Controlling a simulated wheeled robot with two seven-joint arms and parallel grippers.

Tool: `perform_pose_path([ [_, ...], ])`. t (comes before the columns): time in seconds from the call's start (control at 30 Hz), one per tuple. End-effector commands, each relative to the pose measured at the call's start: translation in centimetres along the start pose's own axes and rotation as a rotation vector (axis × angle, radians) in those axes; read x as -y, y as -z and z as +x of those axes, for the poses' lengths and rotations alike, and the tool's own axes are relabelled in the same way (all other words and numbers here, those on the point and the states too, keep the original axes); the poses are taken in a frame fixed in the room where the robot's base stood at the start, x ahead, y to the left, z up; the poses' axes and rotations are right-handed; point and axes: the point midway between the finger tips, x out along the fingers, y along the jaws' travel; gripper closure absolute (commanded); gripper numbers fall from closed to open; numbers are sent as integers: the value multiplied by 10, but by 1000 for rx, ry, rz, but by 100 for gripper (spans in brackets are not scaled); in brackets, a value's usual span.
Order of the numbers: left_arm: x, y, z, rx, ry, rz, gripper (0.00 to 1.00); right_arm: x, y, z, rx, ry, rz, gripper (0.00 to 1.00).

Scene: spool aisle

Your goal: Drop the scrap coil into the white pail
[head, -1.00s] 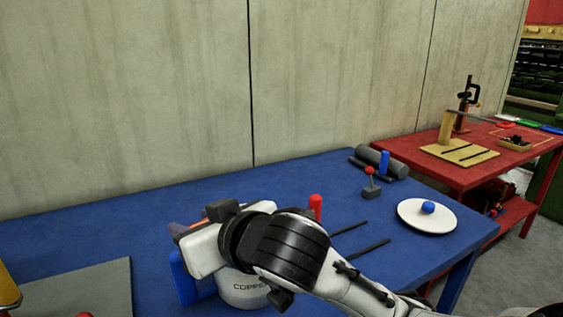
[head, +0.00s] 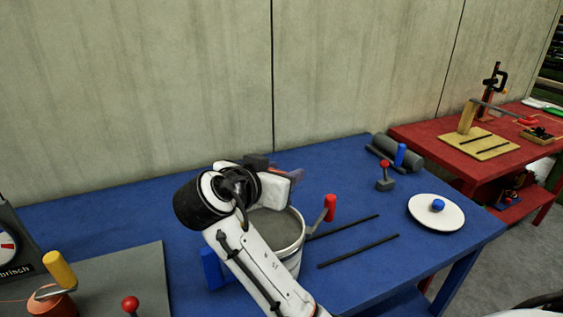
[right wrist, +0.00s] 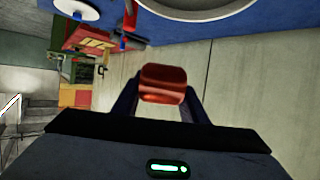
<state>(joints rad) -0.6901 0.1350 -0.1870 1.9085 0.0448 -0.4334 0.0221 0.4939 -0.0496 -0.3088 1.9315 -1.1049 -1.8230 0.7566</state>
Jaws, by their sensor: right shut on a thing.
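My right gripper (head: 293,173) is shut on the scrap coil, a shiny copper-red piece that shows between the two fingers in the right wrist view (right wrist: 163,84). In the head view only a little of the coil shows behind the white gripper body. The white pail (head: 290,262) stands on the blue table, open at the top with a grey inside. The gripper and coil are above the pail's far rim; whether the coil is directly over the opening I cannot tell. My forearm hides the pail's left front. My left gripper is not in view.
A red-knobbed handle (head: 329,208) rises beside the pail's right and a blue block (head: 211,268) stands at its left. Two dark rods (head: 358,251), a white lid (head: 450,222) and a grey roller (head: 398,152) lie rightward. A grey board (head: 100,282) is at left; a concrete wall (head: 150,90) stands behind.

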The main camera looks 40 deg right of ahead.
Motion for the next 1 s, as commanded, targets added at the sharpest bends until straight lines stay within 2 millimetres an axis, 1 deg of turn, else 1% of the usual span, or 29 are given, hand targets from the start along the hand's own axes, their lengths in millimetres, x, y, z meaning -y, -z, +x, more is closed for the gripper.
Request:
perform_pose_path([
  [0.2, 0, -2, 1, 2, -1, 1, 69, 0, -24, 11, -2, 1, -5, 86],
  [0.4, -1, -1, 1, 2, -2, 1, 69, 0, -42, 18, -2, 1, -3, 86],
  [0.57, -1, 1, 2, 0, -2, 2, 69, 0, -48, 20, -1, 3, -2, 86],
  [0.8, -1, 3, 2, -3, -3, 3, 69, 0, -48, 21, -2, 3, -1, 86],
  [0.83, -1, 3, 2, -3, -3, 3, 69, 0, -48, 21, -2, 3, -1, 59],
  [0.93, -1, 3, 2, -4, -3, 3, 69, 0, -48, 21, -2, 3, -1, 43],
  [0.97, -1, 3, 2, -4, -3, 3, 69, 0, -48, 21, -2, 3, -1, 39],
  [1.0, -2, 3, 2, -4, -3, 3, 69, 0, -48, 20, -2, 3, -1, 39],
])
